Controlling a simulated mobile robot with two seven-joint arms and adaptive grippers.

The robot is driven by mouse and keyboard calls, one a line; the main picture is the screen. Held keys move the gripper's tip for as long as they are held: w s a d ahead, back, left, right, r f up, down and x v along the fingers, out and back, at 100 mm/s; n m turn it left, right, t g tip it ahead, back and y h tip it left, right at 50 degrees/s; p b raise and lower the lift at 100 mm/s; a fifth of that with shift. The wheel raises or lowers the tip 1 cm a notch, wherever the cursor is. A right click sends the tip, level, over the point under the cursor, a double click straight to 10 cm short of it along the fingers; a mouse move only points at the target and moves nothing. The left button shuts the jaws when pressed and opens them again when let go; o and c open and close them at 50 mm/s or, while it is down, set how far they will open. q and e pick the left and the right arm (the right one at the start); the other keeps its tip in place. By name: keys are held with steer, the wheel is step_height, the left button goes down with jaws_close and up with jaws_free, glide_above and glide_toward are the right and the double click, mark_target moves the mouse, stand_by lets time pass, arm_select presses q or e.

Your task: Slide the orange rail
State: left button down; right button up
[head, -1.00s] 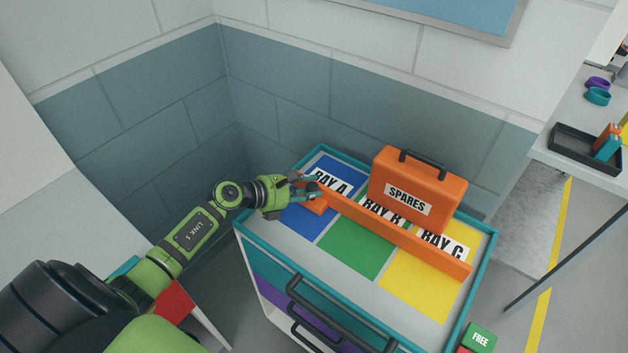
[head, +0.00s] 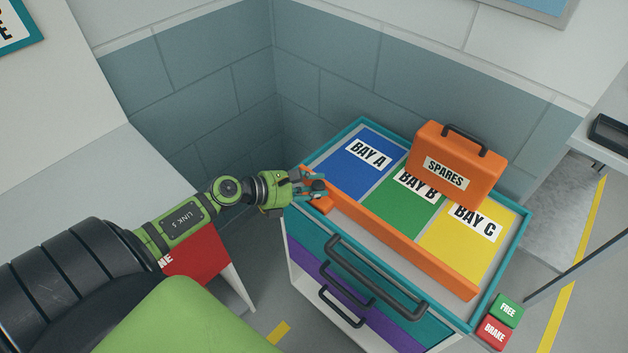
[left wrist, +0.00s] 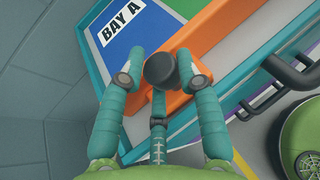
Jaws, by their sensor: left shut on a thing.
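The orange rail (head: 405,247) lies along the near edge of the cart top, in front of the blue, green and yellow bays. Its left end, with a dark round knob (head: 319,185), is at my left gripper (head: 313,182). In the left wrist view the teal fingers are on either side of the dark knob (left wrist: 160,70), shut on it, with the orange rail (left wrist: 212,32) beneath. The labels BAY A, BAY B and BAY C show behind the rail, BAY B partly hidden. My right gripper is not in view.
An orange SPARES case (head: 458,168) stands on the back of the cart top, over parts of the green and yellow bays. Drawer handles (head: 350,285) stick out in front. Green FREE (head: 507,311) and red BRAKE (head: 494,333) blocks are at the right corner. Walls close in behind.

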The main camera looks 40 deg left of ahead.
arm_select(q)
steer(key=c, duration=0.9)
jaws_free()
steer(key=shift+s+d, duration=0.15)
steer(key=shift+d, duration=0.05)
steer(key=shift+s, duration=0.2)
steer(key=shift+s+a+r, duration=0.2)
steer(key=shift+s+a, duration=0.15)
steer(key=shift+a, duration=0.05)
steer(key=v, duration=1.1)
